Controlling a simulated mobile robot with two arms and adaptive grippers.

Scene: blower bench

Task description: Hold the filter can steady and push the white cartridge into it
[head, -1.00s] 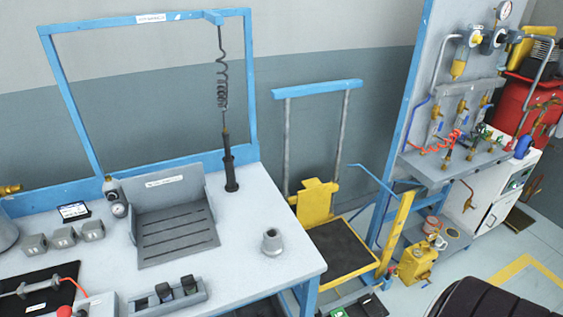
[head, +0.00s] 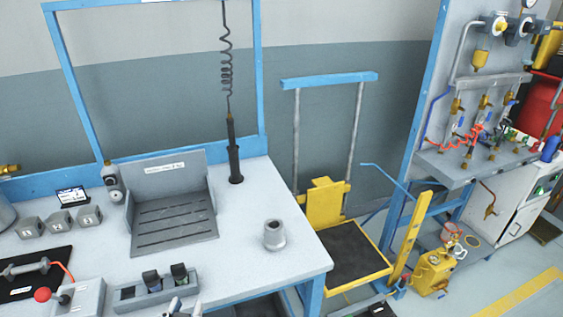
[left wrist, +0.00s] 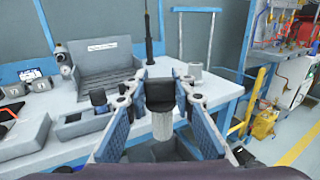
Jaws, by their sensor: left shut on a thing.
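A white ribbed cartridge (left wrist: 162,125) with a black cap is in the left wrist view. My left gripper (left wrist: 159,88) is shut on it, one finger on each side, and it stands upright in front of the bench edge. In the head view only the tips of my left gripper (head: 186,306) show at the bottom edge, by the small rack. A grey hollow can (head: 274,236), which looks like the filter can, stands upright on the right part of the bench. It also shows behind my fingers in the left wrist view (left wrist: 195,72). My right gripper is not in view.
The small grey rack (head: 155,292) holds two dark-capped items; its left slot looks empty. A slotted grey tray (head: 172,226) and a hanging black tool (head: 235,160) stand behind. The bench top around the can is clear. A yellow cart (head: 352,250) stands right of the bench.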

